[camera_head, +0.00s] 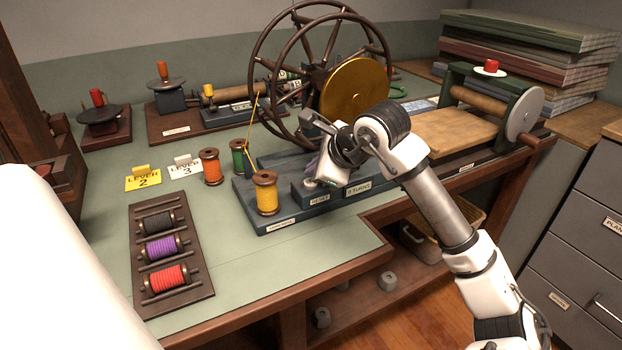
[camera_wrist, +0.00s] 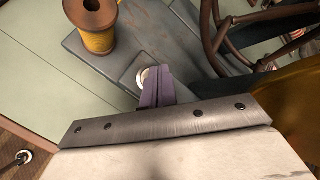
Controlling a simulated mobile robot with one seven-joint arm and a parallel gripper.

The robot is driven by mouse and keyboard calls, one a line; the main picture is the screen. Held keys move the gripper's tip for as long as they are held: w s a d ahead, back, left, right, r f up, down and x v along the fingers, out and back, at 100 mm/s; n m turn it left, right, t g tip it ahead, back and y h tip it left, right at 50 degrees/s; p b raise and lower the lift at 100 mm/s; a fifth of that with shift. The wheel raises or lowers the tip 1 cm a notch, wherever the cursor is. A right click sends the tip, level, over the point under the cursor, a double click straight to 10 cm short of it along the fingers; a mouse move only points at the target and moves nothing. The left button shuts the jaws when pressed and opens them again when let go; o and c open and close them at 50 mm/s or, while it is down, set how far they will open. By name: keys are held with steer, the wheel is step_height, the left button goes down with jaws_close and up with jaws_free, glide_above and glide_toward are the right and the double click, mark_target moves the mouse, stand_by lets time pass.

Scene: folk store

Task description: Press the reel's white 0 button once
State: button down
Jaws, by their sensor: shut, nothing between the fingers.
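The reel stands on a dark blue-grey base (camera_head: 283,213) on the bench, with a large spoked wheel (camera_head: 262,70) and a brass disc (camera_head: 354,90). The white button (camera_wrist: 144,75) shows as a pale round piece in the wrist view, partly covered by my fingers; its 0 cannot be read. In the head view it is a small white spot (camera_head: 309,183) behind the RESET label (camera_head: 320,199). My gripper (camera_wrist: 155,84) is shut and empty, its purplish fingertips right at the button. I cannot tell whether they touch it.
A yellow spool (camera_head: 265,193) stands on the base left of the button. Orange (camera_head: 210,166) and green (camera_head: 239,156) spools stand behind it. A yellow thread runs up toward the wheel. A rack (camera_head: 146,199) of spools lies at the left.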

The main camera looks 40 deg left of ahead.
steer(key=shift+r, duration=0.25)
steer(key=shift+r+p, duration=1.3)
steer(key=shift+r, duration=1.15)
